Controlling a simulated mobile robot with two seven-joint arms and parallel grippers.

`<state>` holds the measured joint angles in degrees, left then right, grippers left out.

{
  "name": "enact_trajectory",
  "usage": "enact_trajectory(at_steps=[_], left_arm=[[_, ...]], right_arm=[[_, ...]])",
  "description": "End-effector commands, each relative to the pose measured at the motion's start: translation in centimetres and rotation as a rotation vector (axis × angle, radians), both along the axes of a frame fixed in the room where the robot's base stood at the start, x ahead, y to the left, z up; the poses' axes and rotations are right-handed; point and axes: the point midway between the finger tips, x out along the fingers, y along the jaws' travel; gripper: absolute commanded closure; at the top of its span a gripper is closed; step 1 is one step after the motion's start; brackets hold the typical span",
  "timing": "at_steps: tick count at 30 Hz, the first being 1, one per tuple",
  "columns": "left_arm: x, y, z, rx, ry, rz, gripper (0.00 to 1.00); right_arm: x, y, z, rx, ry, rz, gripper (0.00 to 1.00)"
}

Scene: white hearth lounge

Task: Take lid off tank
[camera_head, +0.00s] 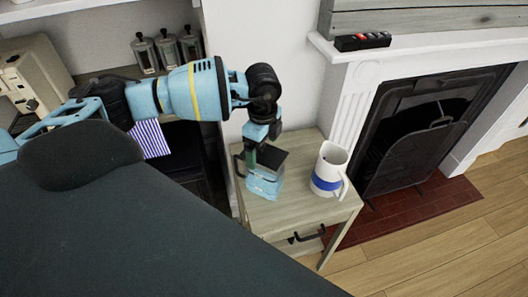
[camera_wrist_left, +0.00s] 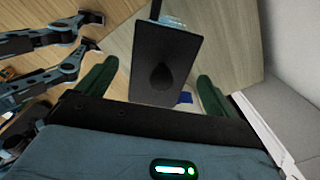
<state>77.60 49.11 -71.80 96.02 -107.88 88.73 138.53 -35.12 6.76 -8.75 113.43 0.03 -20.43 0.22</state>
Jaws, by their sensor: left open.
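The tank (camera_head: 264,185) is a small light-blue container on a small wooden side table. A dark, flat lid (camera_head: 273,158) shows at its top. In the left wrist view the lid (camera_wrist_left: 165,60) is a dark rectangle with a drop mark, lying between and beyond the two green fingers. My left gripper (camera_head: 257,160) points down over the tank, fingers apart on either side of the lid. I cannot tell whether a finger touches it. The wrist hides part of the tank's back left.
A white mug with a blue band (camera_head: 329,172) stands close right of the tank on the side table (camera_head: 290,216). A fireplace (camera_head: 420,135) is at the right. Shelves with jars (camera_head: 168,50) are behind my arm.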

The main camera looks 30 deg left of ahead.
Motion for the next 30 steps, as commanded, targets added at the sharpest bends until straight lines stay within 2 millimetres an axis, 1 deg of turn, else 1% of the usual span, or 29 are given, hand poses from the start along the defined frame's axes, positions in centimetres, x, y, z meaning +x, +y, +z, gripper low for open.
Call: enact_trajectory(at_steps=[3,14,23,26,30], left_arm=[[0.0,0.0,0.0,0.000,0.000,0.000,0.07],[0.0,0.0,0.1,-0.001,0.000,-0.001,0.54],[0.0,0.0,0.2,-0.001,0.000,-0.001,0.56],[0.0,0.0,0.7,-0.001,-0.001,-0.001,0.56],[0.0,-0.1,2.1,-0.002,-0.002,-0.001,0.56]], right_arm=[[0.0,-0.1,0.0,-0.002,0.000,0.002,0.64],[0.0,-0.1,0.0,-0.002,-0.002,0.003,0.64],[0.1,0.1,0.1,0.002,-0.002,-0.004,0.64],[0.1,0.2,0.1,0.005,-0.003,-0.007,0.64],[0.2,0.2,0.2,0.007,-0.003,-0.008,0.64]])
